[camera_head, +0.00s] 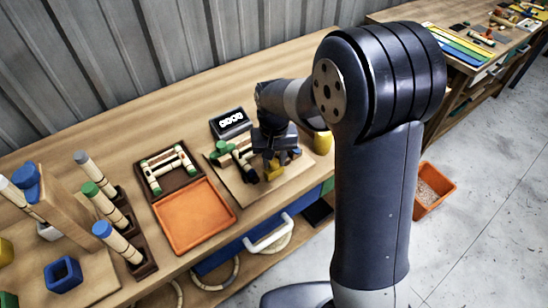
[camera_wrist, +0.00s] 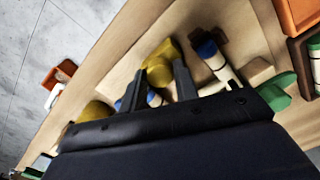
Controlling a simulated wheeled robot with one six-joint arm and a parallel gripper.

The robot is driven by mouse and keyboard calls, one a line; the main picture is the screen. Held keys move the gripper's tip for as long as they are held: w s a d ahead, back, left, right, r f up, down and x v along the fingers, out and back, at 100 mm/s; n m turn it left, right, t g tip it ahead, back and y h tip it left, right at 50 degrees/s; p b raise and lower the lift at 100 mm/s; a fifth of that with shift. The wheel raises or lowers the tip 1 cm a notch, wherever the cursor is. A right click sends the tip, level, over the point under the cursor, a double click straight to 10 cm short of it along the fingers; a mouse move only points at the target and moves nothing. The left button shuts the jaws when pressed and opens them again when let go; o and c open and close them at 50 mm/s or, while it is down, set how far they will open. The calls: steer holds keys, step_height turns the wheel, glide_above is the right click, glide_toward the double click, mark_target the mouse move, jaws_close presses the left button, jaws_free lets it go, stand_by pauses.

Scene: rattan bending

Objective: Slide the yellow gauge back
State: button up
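The yellow gauge (camera_head: 272,172) is on the light wooden work board (camera_head: 258,200), under my gripper and partly hidden by it in the head view. In the wrist view the yellow gauge (camera_wrist: 159,68) shows at and just beyond my fingertips. My gripper (camera_head: 276,155) points down over the board. In the wrist view the fingers of my gripper (camera_wrist: 160,72) stand apart, with yellow between their tips. I cannot tell whether both fingers touch it. A blue-banded piece (camera_wrist: 153,98) also shows between the fingers.
A blue-tipped light rod (camera_wrist: 214,60) lies close beside the fingers. A yellow cylinder (camera_head: 323,142) stands right of my gripper. A display (camera_head: 230,121) stands behind the board. An orange tray (camera_head: 194,216) and a dark frame tray (camera_head: 168,171) lie to the left.

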jaws_close()
steer(key=shift+s+d, duration=0.35)
steer(key=shift+s, duration=0.25)
steer(key=shift+o, duration=2.4)
jaws_free()
